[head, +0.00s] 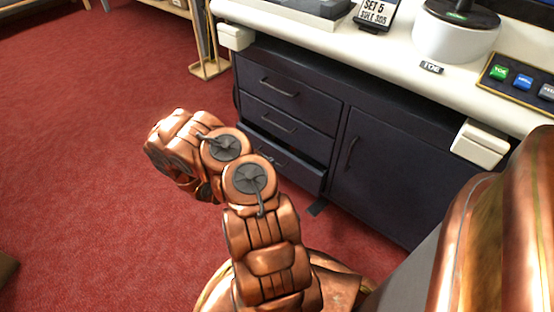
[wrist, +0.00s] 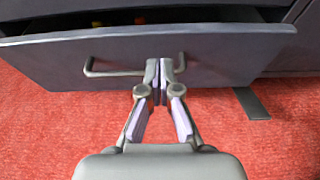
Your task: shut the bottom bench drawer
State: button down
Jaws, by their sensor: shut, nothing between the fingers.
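The bottom bench drawer (head: 302,172) stands partly open below two shut drawers, partly covered by my arm in the head view. In the wrist view its dark front (wrist: 228,55) spans the picture, with the open top showing the shadowed inside. A grey bar handle (wrist: 110,73) crosses the front. My gripper (wrist: 166,68) is shut and empty, its fingertips in front of the handle's middle. I cannot tell whether they touch it. In the head view my gripper is hidden behind my arm.
The upper drawers (head: 283,84) and the cupboard door (head: 373,165) are shut. A pale worktop (head: 390,60) overhangs them. A dark flat strip (wrist: 252,103) lies on the floor by the drawer. Red carpet (head: 80,200) is clear to the left.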

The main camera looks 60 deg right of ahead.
aim_at(282, 153)
jog(key=shift+s+d+b, duration=0.25)
jog(key=shift+d+b, duration=0.2)
jog(key=shift+d, duration=0.75)
jog(key=shift+s+d+b, duration=0.25)
jog(key=shift+d+b, duration=0.15)
jog(key=shift+d, duration=0.75)
